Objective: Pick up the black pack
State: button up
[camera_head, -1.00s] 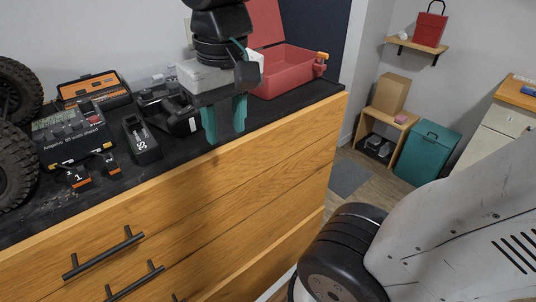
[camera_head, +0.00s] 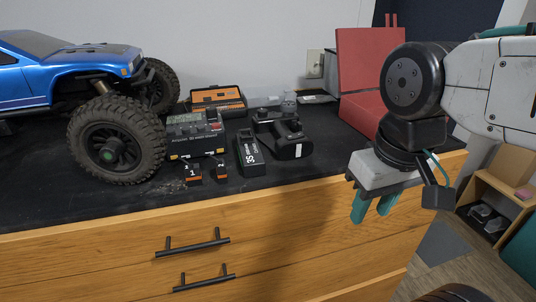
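The black pack (camera_head: 249,155) is a small dark block with white "3S" lettering. It lies on the black top of the wooden cabinet, between the grey charger and a black drill-like tool. My gripper (camera_head: 374,207) has two teal fingers pointing down. It hangs to the right of the pack, in front of the cabinet's front face in the picture. Its fingers are apart with nothing between them.
The charger (camera_head: 196,135) and two small numbered orange-black packs (camera_head: 193,174) sit left of the pack. The black tool (camera_head: 284,135) sits close on its right. A blue crawler (camera_head: 65,75) stands far left. A red toolbox (camera_head: 362,75) stands behind my gripper.

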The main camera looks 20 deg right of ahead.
aim_at(252, 162)
jog(key=z, duration=3.05)
jog(key=k, duration=2)
jog(key=u, duration=2.3)
